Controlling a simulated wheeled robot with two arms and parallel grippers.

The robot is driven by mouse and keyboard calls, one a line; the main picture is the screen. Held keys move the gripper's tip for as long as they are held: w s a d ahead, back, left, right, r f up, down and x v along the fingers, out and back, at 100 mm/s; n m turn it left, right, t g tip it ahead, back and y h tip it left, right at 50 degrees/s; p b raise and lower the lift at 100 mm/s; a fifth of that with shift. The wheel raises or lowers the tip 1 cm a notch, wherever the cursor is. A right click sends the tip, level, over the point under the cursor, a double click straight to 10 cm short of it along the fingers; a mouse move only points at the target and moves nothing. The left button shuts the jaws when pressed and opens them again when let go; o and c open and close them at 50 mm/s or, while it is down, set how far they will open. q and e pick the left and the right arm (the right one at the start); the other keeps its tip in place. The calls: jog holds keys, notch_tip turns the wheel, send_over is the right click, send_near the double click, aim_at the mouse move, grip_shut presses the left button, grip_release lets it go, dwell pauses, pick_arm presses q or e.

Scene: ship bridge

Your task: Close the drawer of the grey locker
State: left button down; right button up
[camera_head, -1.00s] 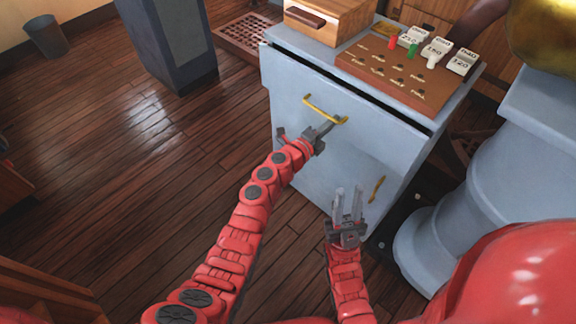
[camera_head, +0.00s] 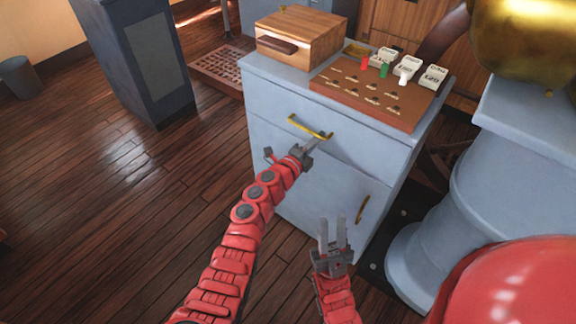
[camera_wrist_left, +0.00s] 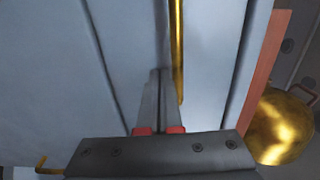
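The grey locker (camera_head: 315,185) stands ahead of me. Its drawer (camera_head: 285,128) sits at the top, and the front looks flush under the locker top, with no wide dark gap. The brass drawer handle (camera_head: 310,127) also shows in the left wrist view (camera_wrist_left: 178,50). My left gripper (camera_head: 312,143) is just below the handle at the drawer front. In the left wrist view its fingers (camera_wrist_left: 158,90) are together, beside the handle and not around it; contact with the front is hard to tell. My right gripper (camera_head: 332,230) is open and empty, low before the locker door.
A wooden box (camera_head: 300,38) and a brown board (camera_head: 370,95) with pegs and number blocks sit on the locker top. The door has a brass handle (camera_head: 362,208). A grey pedestal (camera_head: 500,170) stands close on the right.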

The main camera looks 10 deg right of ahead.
pick_arm(q)
jog(key=p+v, duration=0.4)
jog(key=v, duration=1.3)
jog(key=shift+s, duration=0.2)
jog(key=shift+a+f, duration=0.15)
